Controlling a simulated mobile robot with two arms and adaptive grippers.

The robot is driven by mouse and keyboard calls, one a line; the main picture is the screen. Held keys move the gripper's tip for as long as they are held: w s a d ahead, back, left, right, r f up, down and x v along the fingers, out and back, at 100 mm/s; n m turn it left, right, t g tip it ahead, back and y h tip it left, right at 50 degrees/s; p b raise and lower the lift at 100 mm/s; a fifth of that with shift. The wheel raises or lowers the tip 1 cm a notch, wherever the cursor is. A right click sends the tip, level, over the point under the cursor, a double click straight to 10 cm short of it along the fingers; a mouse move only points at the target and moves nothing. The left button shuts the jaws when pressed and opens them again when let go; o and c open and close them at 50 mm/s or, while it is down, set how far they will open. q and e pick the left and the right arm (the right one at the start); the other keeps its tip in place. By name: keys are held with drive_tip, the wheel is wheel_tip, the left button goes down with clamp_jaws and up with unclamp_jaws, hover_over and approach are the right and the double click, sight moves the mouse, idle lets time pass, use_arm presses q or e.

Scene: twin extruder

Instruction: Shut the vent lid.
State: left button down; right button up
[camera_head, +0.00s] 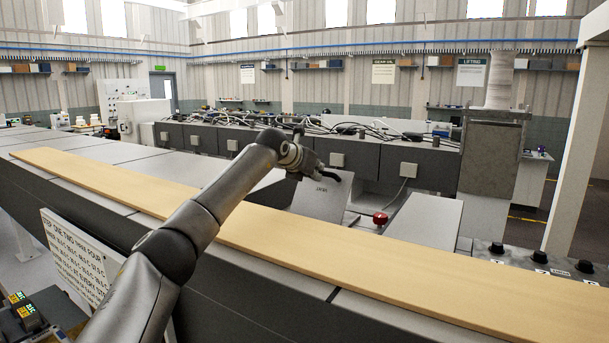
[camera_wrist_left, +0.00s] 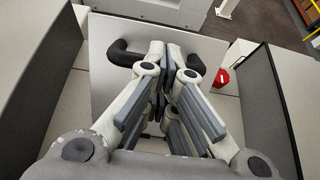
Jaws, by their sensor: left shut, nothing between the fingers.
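The vent lid (camera_head: 316,203) is a grey panel marked "VENT" on the machine, standing tilted up in the head view. It has a black bar handle (camera_head: 332,177) near its upper edge. In the left wrist view the pale lid (camera_wrist_left: 108,88) faces the camera, with the handle (camera_wrist_left: 124,54) across its far part. My left gripper (camera_head: 308,162) is at the handle, its fingers shut and empty. In the left wrist view the shut fingers (camera_wrist_left: 162,88) cover the middle of the handle; whether they touch it I cannot tell. My right gripper is out of view.
A red knob (camera_head: 380,218) stands right of the lid; it also shows in the wrist view (camera_wrist_left: 222,77). A long wooden board (camera_head: 420,274) lies along the machine's front. Cables (camera_head: 370,128) lie along the back cabinets. A grey column (camera_head: 488,155) stands at right.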

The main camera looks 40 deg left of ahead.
sight(323, 191)
use_arm(q)
drive_tip(key=shift+d+p+x, duration=0.2)
drive_tip(key=shift+p+x, duration=0.5)
drive_tip(key=shift+x, duration=0.5)
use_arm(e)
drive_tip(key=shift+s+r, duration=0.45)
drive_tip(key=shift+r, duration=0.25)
use_arm(q)
drive_tip(key=shift+w+f+p, duration=0.15)
drive_tip(key=shift+w+p, duration=0.2)
drive_tip(key=shift+w, duration=0.5)
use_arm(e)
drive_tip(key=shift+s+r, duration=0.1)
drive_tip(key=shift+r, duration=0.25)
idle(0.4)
